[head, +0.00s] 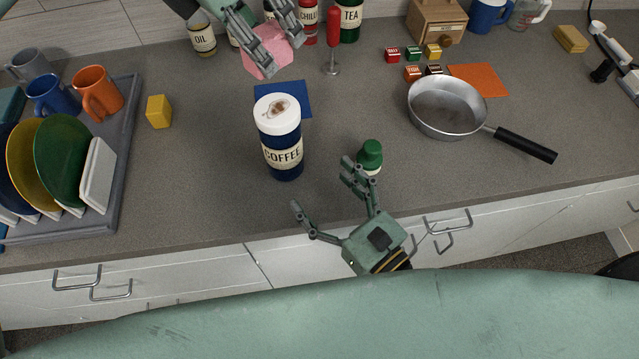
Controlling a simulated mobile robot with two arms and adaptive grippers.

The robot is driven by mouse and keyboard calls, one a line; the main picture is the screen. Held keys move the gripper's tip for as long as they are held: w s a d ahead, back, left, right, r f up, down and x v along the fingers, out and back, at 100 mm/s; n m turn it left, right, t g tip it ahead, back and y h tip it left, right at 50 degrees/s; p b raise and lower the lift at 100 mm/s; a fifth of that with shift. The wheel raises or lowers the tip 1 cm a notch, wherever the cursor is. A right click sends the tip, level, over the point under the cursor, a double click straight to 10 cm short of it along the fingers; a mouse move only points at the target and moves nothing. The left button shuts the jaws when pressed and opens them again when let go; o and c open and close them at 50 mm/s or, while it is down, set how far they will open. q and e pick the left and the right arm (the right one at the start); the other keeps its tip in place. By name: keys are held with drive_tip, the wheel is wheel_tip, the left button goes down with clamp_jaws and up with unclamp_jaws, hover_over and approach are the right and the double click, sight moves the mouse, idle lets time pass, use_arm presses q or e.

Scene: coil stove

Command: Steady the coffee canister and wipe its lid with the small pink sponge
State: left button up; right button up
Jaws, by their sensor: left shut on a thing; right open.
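The coffee canister (283,150) stands upright on the counter, dark blue with a COFFEE label. Its white lid (278,118) has a brown mark on top. My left gripper (268,38) is shut on the small pink sponge (268,60), which it holds beyond the canister, apart from the lid. Part of the sponge is hidden by the fingers. My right gripper (322,184) is open and empty at the counter's front edge, to the right of and nearer than the canister, not touching it.
A green-capped shaker (371,154) stands just behind my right gripper. A blue cloth (291,98) lies behind the canister. A pan (447,112) sits to the right, and a dish rack (122,170) with plates and mugs to the left.

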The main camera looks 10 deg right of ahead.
sight(295, 161)
drive_tip(key=shift+a+f+m, duration=0.15)
drive_tip(key=shift+a+m, duration=0.1)
drive_tip(key=shift+m, duration=0.05)
drive_tip(key=x, duration=0.4)
drive_tip(key=shift+w, duration=0.15)
drive_tip(key=shift+x, duration=0.75)
drive_tip(key=x, duration=0.6)
drive_tip(key=shift+c, duration=0.2)
drive_tip(key=c, duration=1.2)
drive_tip(key=shift+c, duration=0.2)
